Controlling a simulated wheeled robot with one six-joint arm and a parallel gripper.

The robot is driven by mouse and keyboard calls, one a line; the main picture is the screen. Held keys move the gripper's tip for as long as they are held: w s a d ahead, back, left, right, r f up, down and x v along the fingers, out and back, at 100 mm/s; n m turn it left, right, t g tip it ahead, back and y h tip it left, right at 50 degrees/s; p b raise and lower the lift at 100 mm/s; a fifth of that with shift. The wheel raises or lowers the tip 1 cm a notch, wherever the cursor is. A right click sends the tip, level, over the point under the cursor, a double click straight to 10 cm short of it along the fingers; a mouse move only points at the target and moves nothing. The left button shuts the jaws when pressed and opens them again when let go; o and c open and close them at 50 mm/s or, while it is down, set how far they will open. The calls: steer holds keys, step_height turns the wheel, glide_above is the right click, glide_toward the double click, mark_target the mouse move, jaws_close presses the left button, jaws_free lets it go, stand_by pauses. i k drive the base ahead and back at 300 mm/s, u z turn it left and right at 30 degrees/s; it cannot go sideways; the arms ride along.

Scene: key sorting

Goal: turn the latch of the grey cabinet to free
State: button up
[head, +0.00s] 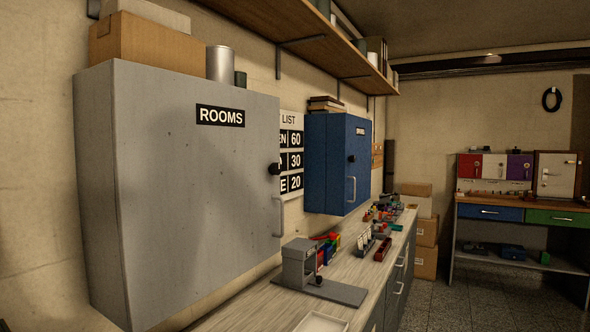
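The grey cabinet (185,180) hangs on the left wall, large and close in the head view, with a black label reading ROOMS. Its door looks shut. A black latch knob (274,169) sits near the door's right edge. A pale bar handle (279,217) is below the latch. The latch is too small to tell which way it is turned. My gripper is not in view.
A wooden counter (265,306) runs below the cabinet, holding a grey device (300,265) and several coloured items. A blue cabinet (333,165) hangs farther along. A wooden shelf (300,45) is overhead. The tiled floor (437,295) at right is clear.

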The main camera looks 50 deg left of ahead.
mark_target(275, 168)
steer(key=u, duration=0.4)
steer(key=i, duration=0.7)
steer(key=u, duration=0.6)
